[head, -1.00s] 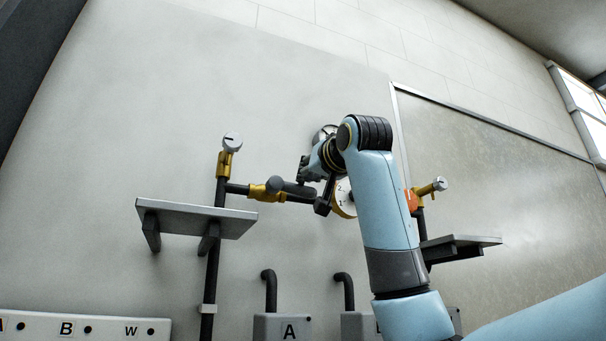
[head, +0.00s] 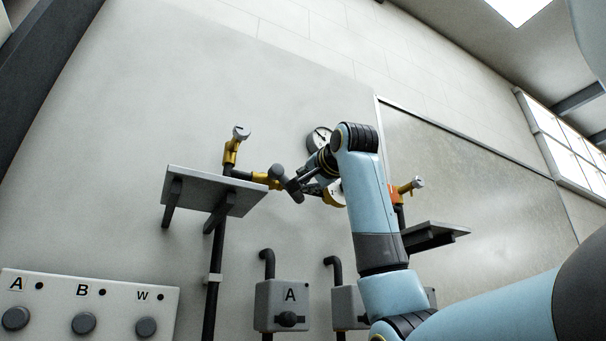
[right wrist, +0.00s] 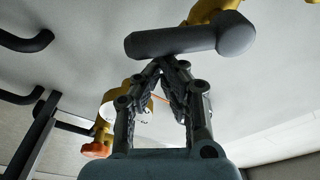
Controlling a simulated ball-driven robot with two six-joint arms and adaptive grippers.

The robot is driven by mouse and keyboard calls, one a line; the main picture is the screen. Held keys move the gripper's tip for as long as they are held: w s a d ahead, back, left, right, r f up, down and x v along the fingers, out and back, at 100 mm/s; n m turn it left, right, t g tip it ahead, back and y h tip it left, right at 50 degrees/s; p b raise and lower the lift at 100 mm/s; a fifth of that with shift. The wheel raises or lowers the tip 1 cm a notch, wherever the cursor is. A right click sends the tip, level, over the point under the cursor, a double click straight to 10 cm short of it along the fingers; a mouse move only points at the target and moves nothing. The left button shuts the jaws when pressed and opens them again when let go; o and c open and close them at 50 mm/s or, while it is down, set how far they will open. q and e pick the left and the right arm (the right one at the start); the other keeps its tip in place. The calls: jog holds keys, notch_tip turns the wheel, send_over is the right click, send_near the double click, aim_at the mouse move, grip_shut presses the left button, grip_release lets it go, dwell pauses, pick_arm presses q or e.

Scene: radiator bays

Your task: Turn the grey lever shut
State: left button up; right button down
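The grey lever (head: 287,184) is a dark grey bar with a rounded hub on the yellow valve body of a wall pipe. In the head view it slants down to the right, at an angle to the pipe. In the right wrist view the lever (right wrist: 180,41) lies across the top, just beyond my right gripper (right wrist: 169,62). The fingertips are together with nothing seen between them, against or very near the bar; I cannot tell if they touch. In the head view the right gripper (head: 306,181) is just right of the lever, partly hidden by its own arm. My left gripper is out of view.
A grey shelf (head: 211,190) is left below the lever, another (head: 432,236) at right. A gauge (head: 318,138) and a white dial (head: 332,192) are close behind my right arm. An orange handle (right wrist: 95,150) is lower left in the wrist view. Box A (head: 283,300) is below.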

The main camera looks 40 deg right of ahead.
aim_at(293, 197)
jog(key=f+m+b, duration=0.1)
jog(key=m, duration=0.1)
jog(key=a+f+m+b, duration=0.1)
jog(key=m+b, duration=0.1)
jog(key=a+f+m+b, duration=0.1)
jog(key=m+b, duration=0.1)
jog(key=m, duration=0.1)
jog(key=shift+w+a+f+g, duration=0.2)
jog(key=shift+w+f+g, duration=0.1)
jog(key=shift+g, duration=0.1)
jog(key=shift+w+a+f+b, duration=0.1)
jog(key=shift+a+f+b, duration=0.1)
jog(key=shift+a+b, duration=0.15)
jog(key=shift+a, duration=0.1)
